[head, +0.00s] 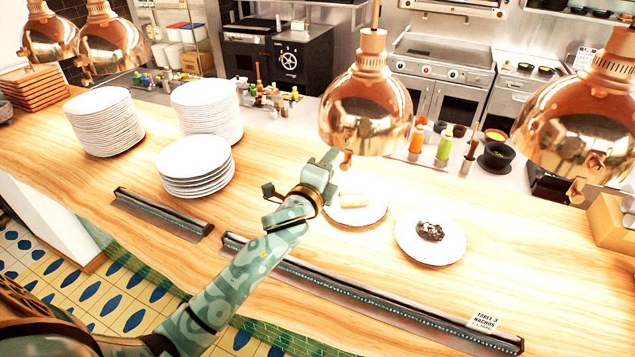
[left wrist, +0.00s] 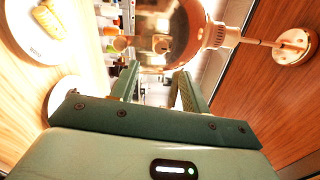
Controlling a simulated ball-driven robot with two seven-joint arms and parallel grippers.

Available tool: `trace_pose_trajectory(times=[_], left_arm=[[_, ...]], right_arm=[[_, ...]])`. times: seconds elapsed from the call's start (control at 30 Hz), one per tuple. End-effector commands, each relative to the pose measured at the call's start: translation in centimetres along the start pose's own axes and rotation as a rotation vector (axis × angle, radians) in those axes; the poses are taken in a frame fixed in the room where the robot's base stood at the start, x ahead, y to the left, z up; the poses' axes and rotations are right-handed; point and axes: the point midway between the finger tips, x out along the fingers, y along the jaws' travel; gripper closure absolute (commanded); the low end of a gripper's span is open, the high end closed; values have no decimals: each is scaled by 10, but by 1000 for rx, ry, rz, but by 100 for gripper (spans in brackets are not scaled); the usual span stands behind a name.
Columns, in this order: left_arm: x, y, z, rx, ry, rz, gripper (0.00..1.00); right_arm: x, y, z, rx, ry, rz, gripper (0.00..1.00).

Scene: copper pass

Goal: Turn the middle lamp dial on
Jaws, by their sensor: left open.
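The middle lamp (head: 370,100) is a shiny copper dome hanging over the counter. Its small copper dial (head: 346,161) sticks out at the lower rim, facing me. My left gripper (head: 300,172) is open and empty, just left of and below the dial. In the left wrist view, the lamp (left wrist: 172,18) is at the top, and a copper knob (left wrist: 161,45) shows beyond the gap between the open fingers (left wrist: 158,80). I see no contact between fingers and dial. Whether the lamp is lit is unclear. My right gripper is not in view.
Another copper lamp (head: 580,115) hangs at right, and others hang at upper left. Below the middle lamp are a plate with yellow food (head: 358,212) and a plate with dark food (head: 430,252). Plate stacks (head: 195,170) stand left of my arm. Ticket rails (head: 370,300) line the front edge.

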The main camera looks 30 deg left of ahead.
Motion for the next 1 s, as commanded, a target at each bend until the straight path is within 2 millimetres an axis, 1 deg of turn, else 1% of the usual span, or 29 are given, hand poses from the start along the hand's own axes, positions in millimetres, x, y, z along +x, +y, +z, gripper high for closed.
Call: trace_pose_trajectory(times=[0.03,0.1,0.2,0.3,0.47,0.9,0.97,1.0], left_arm=[[-14,2,0,0,1,1,54],[-30,3,0,0,1,2,54],[-48,2,0,-1,0,2,54],[-60,2,0,-1,0,1,54],[-68,1,1,-1,-1,1,54],[-68,1,0,-2,-1,2,54],[-71,5,1,-17,-8,18,54],[-77,11,2,-45,-19,45,54]], right_arm=[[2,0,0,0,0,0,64],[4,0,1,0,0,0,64],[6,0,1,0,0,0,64],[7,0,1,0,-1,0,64],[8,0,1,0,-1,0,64],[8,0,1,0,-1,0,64],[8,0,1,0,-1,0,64],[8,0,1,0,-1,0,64]])
